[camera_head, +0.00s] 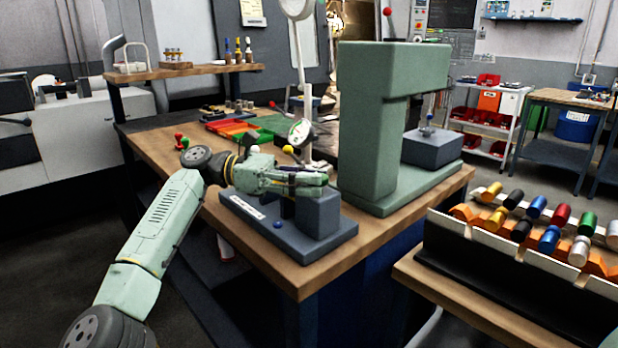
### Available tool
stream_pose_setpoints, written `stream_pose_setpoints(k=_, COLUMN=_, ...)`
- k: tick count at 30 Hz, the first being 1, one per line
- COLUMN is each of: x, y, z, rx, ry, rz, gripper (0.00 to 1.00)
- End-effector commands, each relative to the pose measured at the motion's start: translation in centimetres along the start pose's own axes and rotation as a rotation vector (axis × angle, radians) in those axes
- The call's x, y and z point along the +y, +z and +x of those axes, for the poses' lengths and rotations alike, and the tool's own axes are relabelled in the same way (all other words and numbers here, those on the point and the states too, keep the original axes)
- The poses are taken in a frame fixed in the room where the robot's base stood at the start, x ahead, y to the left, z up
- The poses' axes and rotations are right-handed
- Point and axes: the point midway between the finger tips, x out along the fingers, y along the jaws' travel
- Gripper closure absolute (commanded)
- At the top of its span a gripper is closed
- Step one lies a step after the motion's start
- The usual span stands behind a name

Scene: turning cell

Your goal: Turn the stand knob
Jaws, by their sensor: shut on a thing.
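A blue-grey stand (335,236) with a white label on its base sits near the front corner of the wooden bench. It carries an upright block (318,212), and a small blue ball (277,225) shows low on its front. My pale green gripper (318,182) lies level over the stand, reaching in from the left. Its fingers are shut at the top of the block. The fingers hide the stand knob, which appears to be between them. A round dial gauge (300,132) stands just behind my gripper.
A tall green press-like frame (362,130) stands close on the right of the stand. Behind my arm are red and green trays (235,127) and a raised shelf (185,71). A rack of coloured cylinders (530,255) is at the right front.

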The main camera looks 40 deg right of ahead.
Motion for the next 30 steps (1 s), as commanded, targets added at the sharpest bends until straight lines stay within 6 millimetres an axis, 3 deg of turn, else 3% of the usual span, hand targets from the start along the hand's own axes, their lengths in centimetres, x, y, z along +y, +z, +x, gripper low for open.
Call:
stream_pose_setpoints(k=10, x=-0.07, y=0.59, z=0.14, rx=-0.008, ry=-0.004, rz=0.007, gripper=0.95)
stream_pose_setpoints(k=11, x=-0.07, y=0.61, z=0.14, rx=-0.008, ry=-0.004, rz=0.007, gripper=0.66)
stream_pose_setpoints(k=19, x=-0.05, y=0.44, z=0.1, rx=-0.006, ry=-0.003, rz=0.005, gripper=0.48)
stream_pose_setpoints(k=30, x=0.02, y=0.26, z=-0.45, rx=-0.004, ry=-0.001, rz=0.003, gripper=0.48)
